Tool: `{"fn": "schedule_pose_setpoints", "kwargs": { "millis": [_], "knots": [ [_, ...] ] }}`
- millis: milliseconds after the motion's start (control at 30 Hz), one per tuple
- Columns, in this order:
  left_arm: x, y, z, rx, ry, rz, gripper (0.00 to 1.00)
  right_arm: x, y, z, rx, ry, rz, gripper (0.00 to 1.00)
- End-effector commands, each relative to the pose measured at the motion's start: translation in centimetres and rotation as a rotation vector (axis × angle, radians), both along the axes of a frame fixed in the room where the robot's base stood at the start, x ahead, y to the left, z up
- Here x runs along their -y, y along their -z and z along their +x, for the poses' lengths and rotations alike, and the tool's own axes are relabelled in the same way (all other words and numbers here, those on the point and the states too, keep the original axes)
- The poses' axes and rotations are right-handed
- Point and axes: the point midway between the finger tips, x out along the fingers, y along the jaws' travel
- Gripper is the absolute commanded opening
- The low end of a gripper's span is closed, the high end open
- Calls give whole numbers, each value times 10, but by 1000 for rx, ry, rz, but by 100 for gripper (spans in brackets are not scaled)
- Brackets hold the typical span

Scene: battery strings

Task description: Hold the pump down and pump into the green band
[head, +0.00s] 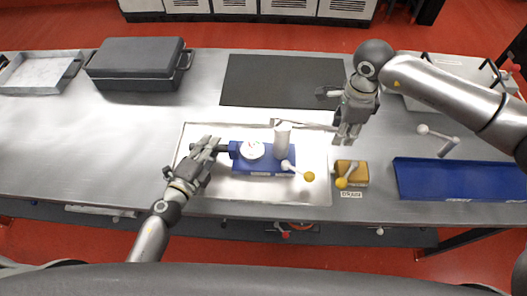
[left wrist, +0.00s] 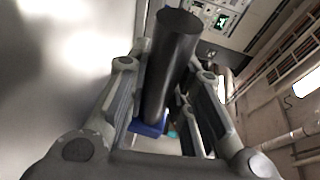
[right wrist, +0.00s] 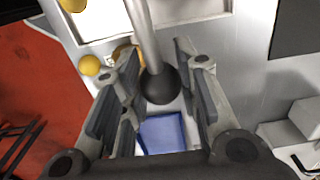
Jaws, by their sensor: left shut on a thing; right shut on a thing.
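The blue pump (head: 265,162) sits in a shallow metal tray (head: 220,195). Its round white gauge (head: 253,150) faces up; the needle and green band are too small to read. A grey cylinder (head: 282,140) stands beside the gauge, and a lever with a yellow knob (head: 309,176) is at the front. My left gripper (head: 207,150) is shut on the pump's black bar (left wrist: 170,65) at its left end. My right gripper (head: 346,130) is shut on the pump lever (head: 305,124), near its dark ball end (right wrist: 160,86), which shows in the right wrist view.
A yellow block (head: 355,170) with a knobbed lever lies right of the tray. A blue tray (head: 450,182) is at the right, with a white-knobbed lever (head: 437,135) behind it. A dark case (head: 137,65) stands at the back left, and a dark mat (head: 270,80) behind the pump. Bare table lies left.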

Motion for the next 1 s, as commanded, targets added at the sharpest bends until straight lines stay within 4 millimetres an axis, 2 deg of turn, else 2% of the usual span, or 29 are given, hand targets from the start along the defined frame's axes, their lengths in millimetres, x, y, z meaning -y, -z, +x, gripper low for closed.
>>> {"fn": "schedule_pose_setpoints", "kwargs": {
  "millis": [33,333,567,1000],
  "knots": [
    [2,9,-4,-14,6,8,0,-4,1,-2,-3,-8,7,0],
    [2,9,-4,-15,7,8,0,-8,11,-2,-3,-8,9,0],
    [2,9,-4,-15,8,9,0,-8,9,-1,-1,-8,9,0],
    [2,8,-4,-14,7,11,0,0,-22,1,6,-3,6,0]
  ]
}}
